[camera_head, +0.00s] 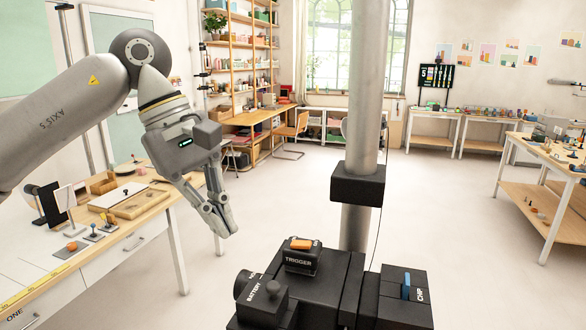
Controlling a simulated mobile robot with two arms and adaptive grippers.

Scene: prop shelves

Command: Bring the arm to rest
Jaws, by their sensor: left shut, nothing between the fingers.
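My left arm (62,115) comes in from the left, bends at a raised elbow joint and hangs down toward the middle. My left gripper (229,232) points downward, its fingers together with nothing between them. It hangs to the right of the left table's edge, in front of open floor, and appears apart from everything. My right gripper is not in view.
A white-and-wood table (150,213) at left carries boards, small knobs and a dark stand. Shelves (240,60) and a wooden desk (250,117) stand behind. Another table (540,160) stands at right. The middle floor (440,200) is clear.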

